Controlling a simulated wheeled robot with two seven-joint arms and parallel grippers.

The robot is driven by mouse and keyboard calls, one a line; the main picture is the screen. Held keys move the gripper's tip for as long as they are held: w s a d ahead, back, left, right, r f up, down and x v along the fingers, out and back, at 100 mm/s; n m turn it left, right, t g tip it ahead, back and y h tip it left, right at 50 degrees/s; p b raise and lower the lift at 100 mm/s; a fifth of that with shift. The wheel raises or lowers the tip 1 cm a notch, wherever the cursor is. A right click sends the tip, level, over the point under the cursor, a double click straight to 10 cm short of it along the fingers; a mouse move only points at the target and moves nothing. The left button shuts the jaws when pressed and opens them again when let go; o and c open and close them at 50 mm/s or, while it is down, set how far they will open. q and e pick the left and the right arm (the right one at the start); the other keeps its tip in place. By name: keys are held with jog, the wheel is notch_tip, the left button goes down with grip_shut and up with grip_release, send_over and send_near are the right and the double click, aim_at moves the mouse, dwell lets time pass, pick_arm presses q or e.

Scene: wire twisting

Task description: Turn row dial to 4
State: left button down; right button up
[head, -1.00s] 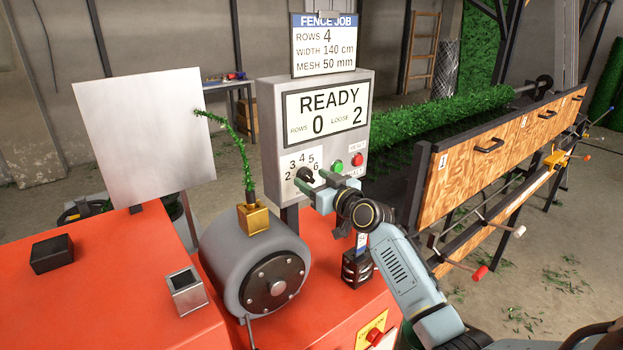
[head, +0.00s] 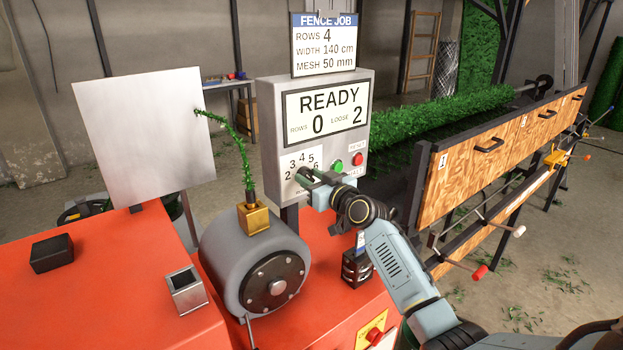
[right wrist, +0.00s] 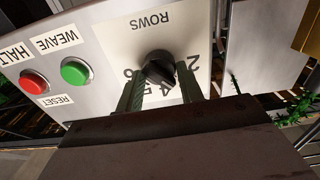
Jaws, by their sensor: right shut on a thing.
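The row dial (right wrist: 160,66) is a black knob on a white ROWS scale plate on the grey control panel (head: 268,125). My right gripper (head: 306,177) is at the panel. Its fingers lie on either side of the knob and are shut on it, as the right wrist view (right wrist: 159,88) shows. The gripper partly hides the knob and scale, and I cannot tell which number the knob points at. The panel screen (head: 325,118) reads READY, rows 0, loose 2. The job card (head: 324,46) above reads rows 4. My left gripper is not in view.
A green button (head: 337,166) and a red button (head: 358,159) sit close right of the dial. A grey motor drum (head: 250,255) with a brass block (head: 254,217) and green wire stands left of my right gripper. A wooden board (head: 470,160) is at the right.

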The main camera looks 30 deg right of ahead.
jog(key=shift+m, duration=0.3)
jog(key=m, duration=0.3)
jog(key=shift+d+m+p, duration=0.1)
jog(key=shift+m+p, duration=0.5)
jog(key=shift+m, duration=1.5)
jog(key=o, duration=1)
jog(key=s+d, duration=0.1)
jog(key=s, duration=1.2)
jog(key=shift+s, duration=0.15)
